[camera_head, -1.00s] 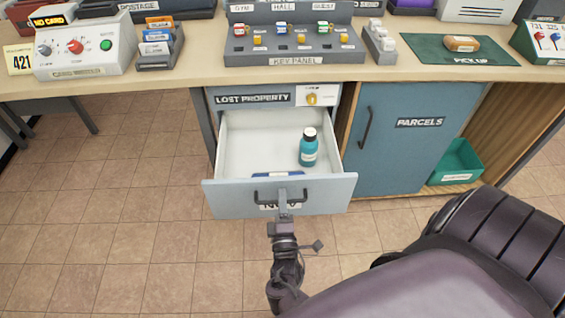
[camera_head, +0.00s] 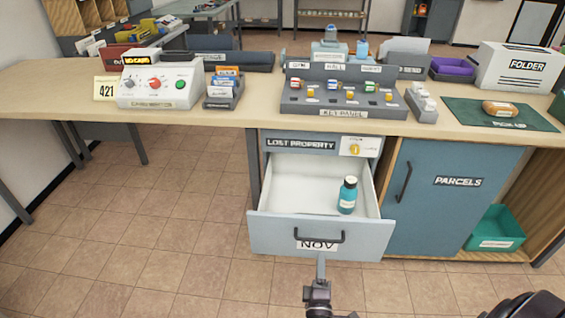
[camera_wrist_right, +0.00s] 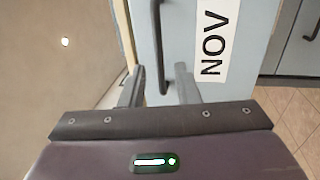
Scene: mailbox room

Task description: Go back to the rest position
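The lost property drawer (camera_head: 275,236) stands pulled open under the counter, its front labelled NOV. A teal bottle (camera_head: 347,197) with a dark cap stands upright inside it. My right gripper (camera_head: 320,262) is in front of the drawer, just below its dark handle (camera_head: 320,238) in the head view. In the right wrist view, the two fingers (camera_wrist_right: 160,88) are apart, with nothing held between them. The handle (camera_wrist_right: 161,45) shows ahead of them, close to the fingertips. My left gripper is not in view.
A closed blue parcels door (camera_head: 450,215) is right of the drawer, with a green bin (camera_head: 497,230) beyond it. The counter (camera_head: 60,90) holds a control box (camera_head: 158,84), a key panel (camera_head: 342,98) and a green pick-up mat (camera_head: 470,110). Floor is clear left of the drawer.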

